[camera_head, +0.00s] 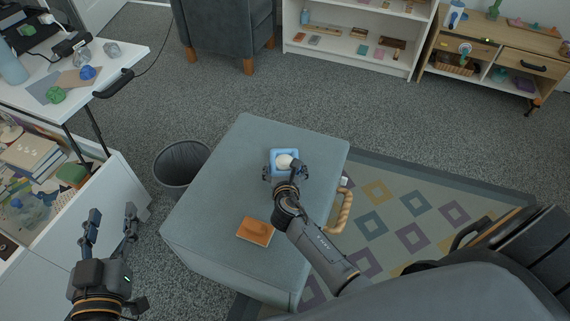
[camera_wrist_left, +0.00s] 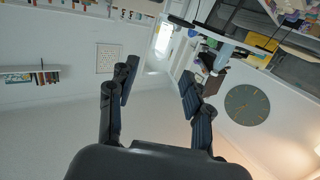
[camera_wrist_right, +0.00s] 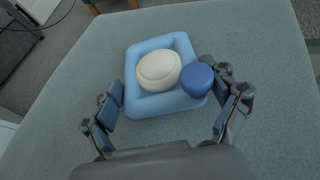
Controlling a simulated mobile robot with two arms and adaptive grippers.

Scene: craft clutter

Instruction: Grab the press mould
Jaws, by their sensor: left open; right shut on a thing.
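A light blue square dish-like thing (camera_head: 271,157) lies on the grey ottoman. In the right wrist view the light blue square thing (camera_wrist_right: 145,107) holds a cream round piece (camera_wrist_right: 159,70) and a dark blue round piece (camera_wrist_right: 197,80). My right gripper (camera_head: 284,172) is shut on the square thing, its fingers at opposite sides. An orange-brown block (camera_head: 255,231) with a darker rounded shape on top lies nearer on the ottoman, apart from the gripper. Which of the two is the press mould I cannot tell for sure. My left gripper (camera_head: 108,222) is open and empty, off the ottoman's left side.
The grey ottoman (camera_head: 215,200) has free room on its left. A wire-like bin (camera_head: 181,165) stands at its left. A white desk and open drawer (camera_head: 100,205) stand at the left.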

